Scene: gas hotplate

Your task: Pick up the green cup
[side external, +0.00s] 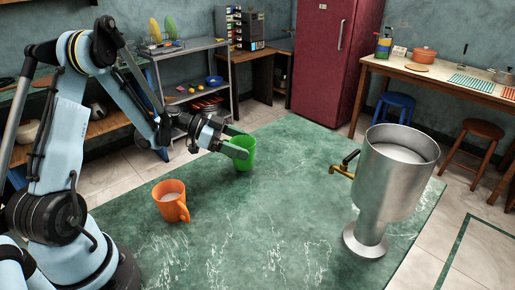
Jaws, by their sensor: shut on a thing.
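The green cup (246,157) stands upright, or nearly so, at the far side of the green marbled table. My gripper (238,146) reaches it from the left and is shut on its rim and wall. Part of the cup's near left wall is hidden behind the fingers. I cannot tell whether the cup's base touches the table or is slightly above it.
An orange mug (171,201) stands on the table (240,230) at the near left. A large metal dispenser (392,180) with a brass tap (345,165) stands at the right. The table's middle is clear.

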